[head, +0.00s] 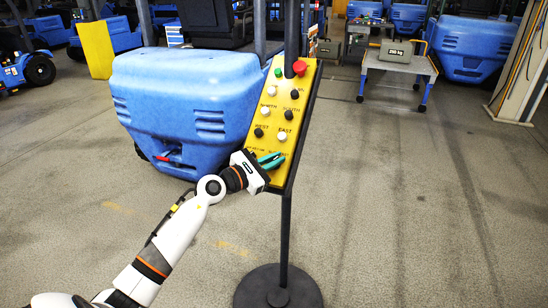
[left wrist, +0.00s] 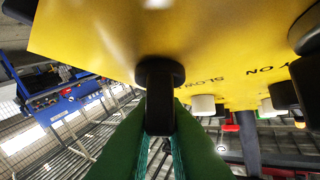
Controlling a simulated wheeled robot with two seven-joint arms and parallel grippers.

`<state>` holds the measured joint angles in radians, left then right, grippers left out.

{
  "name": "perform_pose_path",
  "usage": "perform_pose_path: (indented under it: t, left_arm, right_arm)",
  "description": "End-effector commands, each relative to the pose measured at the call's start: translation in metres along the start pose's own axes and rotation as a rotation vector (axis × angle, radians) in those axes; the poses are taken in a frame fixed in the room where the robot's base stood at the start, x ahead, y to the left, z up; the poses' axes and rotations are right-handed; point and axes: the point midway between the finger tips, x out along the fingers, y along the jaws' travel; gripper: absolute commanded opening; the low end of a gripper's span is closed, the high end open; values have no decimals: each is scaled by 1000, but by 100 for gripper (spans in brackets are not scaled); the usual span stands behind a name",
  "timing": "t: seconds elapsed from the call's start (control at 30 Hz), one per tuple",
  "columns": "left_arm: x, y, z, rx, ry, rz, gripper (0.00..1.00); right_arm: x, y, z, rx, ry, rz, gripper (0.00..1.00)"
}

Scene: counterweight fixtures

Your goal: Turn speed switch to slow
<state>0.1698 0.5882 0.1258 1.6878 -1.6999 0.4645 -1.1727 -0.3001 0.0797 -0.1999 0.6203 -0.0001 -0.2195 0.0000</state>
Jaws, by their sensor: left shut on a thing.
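The yellow control panel (head: 290,98) stands on a dark post, with buttons and printed labels such as NORTH, SOUTH, WEST and EAST. My left gripper (head: 271,161) is at the panel's lower end, its green fingers against the face. In the left wrist view, the black speed switch (left wrist: 160,82) has a round base and a bar handle. The green fingers (left wrist: 161,125) are shut on this handle, one on each side. The word SLOW is printed to the right of the switch there. In the head view the gripper hides the switch. My right gripper is not in view.
A red mushroom button (head: 300,67) tops the panel. The post ends in a round black base (head: 278,288) on the floor. A blue forklift (head: 180,105) stands behind to the left. A cart (head: 399,63) with a grey weight is further back. The floor to the right is clear.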

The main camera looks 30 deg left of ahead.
Motion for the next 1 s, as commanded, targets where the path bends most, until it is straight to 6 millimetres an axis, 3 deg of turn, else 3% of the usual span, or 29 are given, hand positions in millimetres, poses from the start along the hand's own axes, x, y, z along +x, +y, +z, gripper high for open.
perform_pose_path:
  t: [0.5,0.7,1.0]
  left_arm:
    - [0,-2,-7,-225,-3,-357,0]
    - [0,-2,-5,-317,-4,-518,0]
    - [0,-1,-1,-463,-2,-763,0]
  right_arm:
    - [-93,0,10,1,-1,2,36]
    - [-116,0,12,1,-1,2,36]
    - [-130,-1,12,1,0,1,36]
